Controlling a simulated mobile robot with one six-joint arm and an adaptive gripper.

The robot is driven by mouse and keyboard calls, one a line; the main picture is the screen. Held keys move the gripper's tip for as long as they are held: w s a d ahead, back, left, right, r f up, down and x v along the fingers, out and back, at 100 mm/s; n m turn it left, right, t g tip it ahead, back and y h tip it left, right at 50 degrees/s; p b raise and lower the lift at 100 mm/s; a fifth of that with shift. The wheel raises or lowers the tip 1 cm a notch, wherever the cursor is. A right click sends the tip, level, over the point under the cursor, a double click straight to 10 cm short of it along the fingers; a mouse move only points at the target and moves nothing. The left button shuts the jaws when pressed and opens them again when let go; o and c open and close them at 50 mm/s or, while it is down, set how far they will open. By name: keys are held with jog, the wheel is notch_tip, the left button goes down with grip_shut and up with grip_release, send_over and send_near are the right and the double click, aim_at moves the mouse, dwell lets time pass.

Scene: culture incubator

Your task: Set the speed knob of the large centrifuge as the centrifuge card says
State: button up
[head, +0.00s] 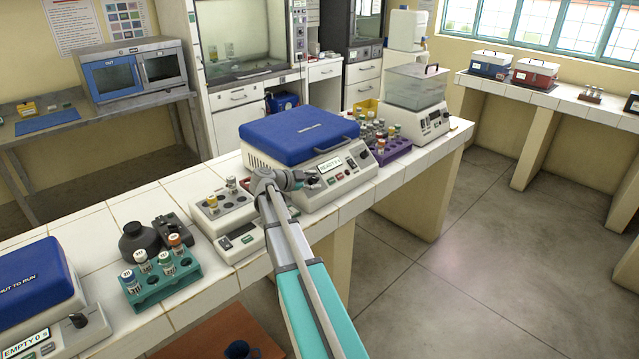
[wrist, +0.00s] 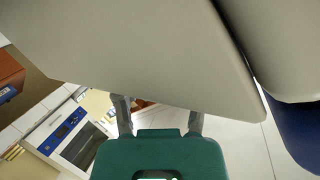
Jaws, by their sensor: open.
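The large centrifuge (head: 350,181) stands on the white tiled bench in the head view, with its blue lid (head: 297,135) shut. Its front panel has a display (head: 331,163) that seems to read READY 0, and dark controls. A dark round control (head: 364,158) shows right of the display. My gripper (head: 306,181) is at the left part of the front panel, close to another dark knob-like shape; contact cannot be told. In the wrist view my gripper (wrist: 159,120) has its fingers apart, with a large beige surface (wrist: 140,50) filling the space beyond. No centrifuge card is readable.
A smaller blue-lidded centrifuge (head: 35,290) is at the left, its display reading EMPTY. A teal tube rack (head: 183,285), a balance-like device (head: 240,240) and a purple rack (head: 395,152) flank the large centrifuge. A clear-topped bath (head: 432,125) stands at right. The floor at right is clear.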

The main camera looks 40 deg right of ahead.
jog(key=shift+x, duration=1)
grip_shut()
